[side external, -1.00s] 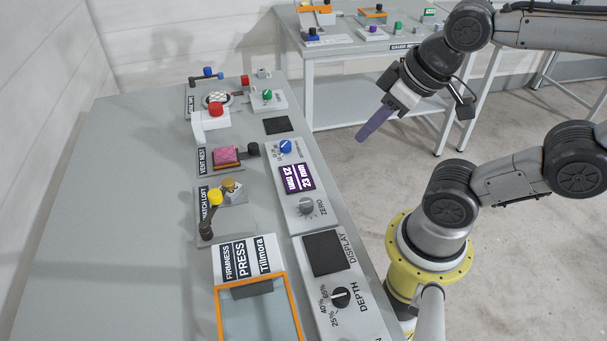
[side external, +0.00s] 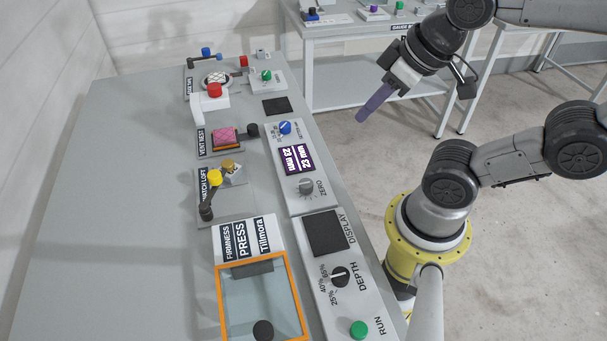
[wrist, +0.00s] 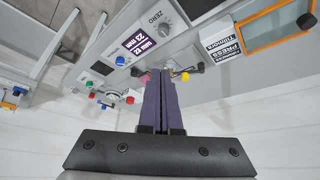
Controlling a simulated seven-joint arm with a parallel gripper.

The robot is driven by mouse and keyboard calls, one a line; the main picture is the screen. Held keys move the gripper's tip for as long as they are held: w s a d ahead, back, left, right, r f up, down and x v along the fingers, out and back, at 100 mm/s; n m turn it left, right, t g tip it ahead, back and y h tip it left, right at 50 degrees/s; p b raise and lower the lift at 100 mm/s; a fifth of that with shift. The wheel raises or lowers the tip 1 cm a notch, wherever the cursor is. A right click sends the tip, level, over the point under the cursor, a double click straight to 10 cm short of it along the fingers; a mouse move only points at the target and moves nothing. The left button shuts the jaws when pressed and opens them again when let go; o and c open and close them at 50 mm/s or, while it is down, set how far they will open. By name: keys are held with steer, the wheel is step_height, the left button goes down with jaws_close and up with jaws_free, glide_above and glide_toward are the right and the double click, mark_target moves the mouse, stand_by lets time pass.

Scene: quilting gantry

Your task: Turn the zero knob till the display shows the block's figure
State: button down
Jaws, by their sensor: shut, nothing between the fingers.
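The grey zero knob (side external: 306,187) sits on a pale panel beside the word ZERO; it also shows in the wrist view (wrist: 164,30). Above it, the purple display (side external: 295,157) shows two white lines, one upright reading 23 mm and one upside down that I cannot read surely. A pink quilted block (side external: 225,138) lies at VENT NEST; I see no figure on it. My gripper (side external: 362,117) is shut and empty, its purple fingers in the air right of the bench, apart from the knob. Its fingers (wrist: 163,75) also fill the middle of the wrist view.
A blue knob (side external: 285,127) is on the same panel. Nearer are the DEPTH dial (side external: 340,275), a green RUN button (side external: 358,329) and the orange-framed press (side external: 302,300). A yellow-topped lever (side external: 214,178) stands to the left. The bench's left side is clear.

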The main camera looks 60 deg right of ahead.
steer(key=c, duration=1.5)
jaws_free()
steer(key=shift+c, duration=0.2)
steer(key=o, duration=0.5)
steer(key=shift+m, duration=0.3)
steer(key=shift+c, duration=0.2)
steer(key=shift+o, duration=1.3)
steer(key=shift+w+r+m, duration=0.2)
steer(key=shift+r+m, duration=0.05)
steer(key=shift+m, duration=0.25)
steer(key=o, duration=0.4)
steer(key=shift+w+r+m, duration=0.15)
steer(key=shift+w+m, duration=0.9)
steer(key=shift+m, duration=0.15)
steer(key=m+g, duration=0.5)
glide_above(306, 183)
step_height(306, 183, down, 10)
steer(key=f, duration=0.1)
steer(key=shift+g, duration=0.3)
step_height(306, 183, down, 14)
steer(key=shift+r, duration=0.2)
jaws_close()
